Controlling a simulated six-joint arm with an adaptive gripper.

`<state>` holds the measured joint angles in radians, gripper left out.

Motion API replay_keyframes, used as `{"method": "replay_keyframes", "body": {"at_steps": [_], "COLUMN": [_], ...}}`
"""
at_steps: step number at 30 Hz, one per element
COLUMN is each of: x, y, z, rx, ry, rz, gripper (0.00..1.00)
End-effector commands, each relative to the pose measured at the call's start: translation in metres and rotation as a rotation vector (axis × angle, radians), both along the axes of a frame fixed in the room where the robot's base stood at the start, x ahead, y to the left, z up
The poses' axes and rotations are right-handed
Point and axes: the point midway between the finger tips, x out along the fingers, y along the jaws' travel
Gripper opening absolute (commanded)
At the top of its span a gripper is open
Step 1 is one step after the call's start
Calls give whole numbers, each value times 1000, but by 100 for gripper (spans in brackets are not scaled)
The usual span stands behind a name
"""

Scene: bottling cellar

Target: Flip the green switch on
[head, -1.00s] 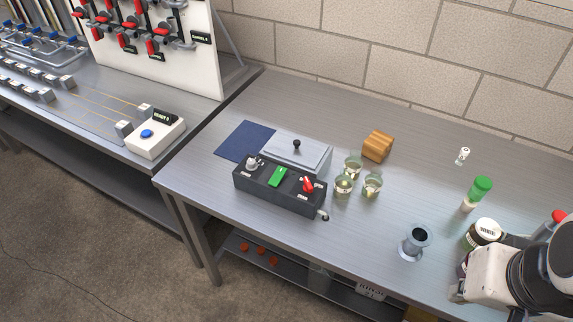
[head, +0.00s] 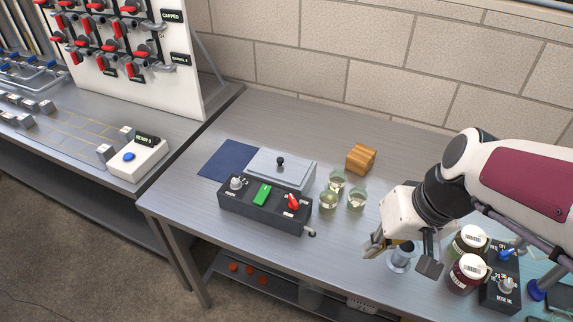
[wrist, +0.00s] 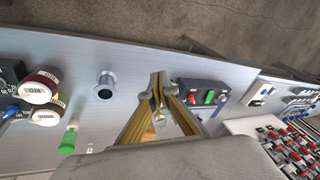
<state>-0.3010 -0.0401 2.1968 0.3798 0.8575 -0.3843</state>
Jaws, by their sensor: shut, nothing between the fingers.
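The green switch (head: 262,194) is a rocker in the middle of a black control box (head: 262,214). The box stands near the front edge of the metal table. A grey knob (head: 236,184) sits left of the switch and a red lever (head: 293,202) right of it. The switch also shows in the wrist view (wrist: 210,97), beyond my fingers. I cannot tell which way it is tipped. My gripper (head: 373,249) is right of the box, above the table and clear of the switch. In the wrist view its fingers (wrist: 158,82) meet at the tips, empty.
Several small glasses (head: 356,199) stand right of the box, with a wooden block (head: 361,159) behind them. A lidded grey case (head: 280,170) sits behind the box. A metal cup (head: 402,258) stands by my gripper. Jars (head: 466,274) and another switch box (head: 500,290) are at the right.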

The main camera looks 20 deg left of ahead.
Motion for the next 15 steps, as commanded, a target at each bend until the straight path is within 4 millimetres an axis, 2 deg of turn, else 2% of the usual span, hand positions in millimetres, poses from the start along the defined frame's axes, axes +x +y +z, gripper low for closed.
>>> {"method": "replay_keyframes", "body": {"at_steps": [15], "x": [43], "y": [88], "z": [-25], "rx": [136], "ry": [-39], "rz": [284], "gripper": [0]}}
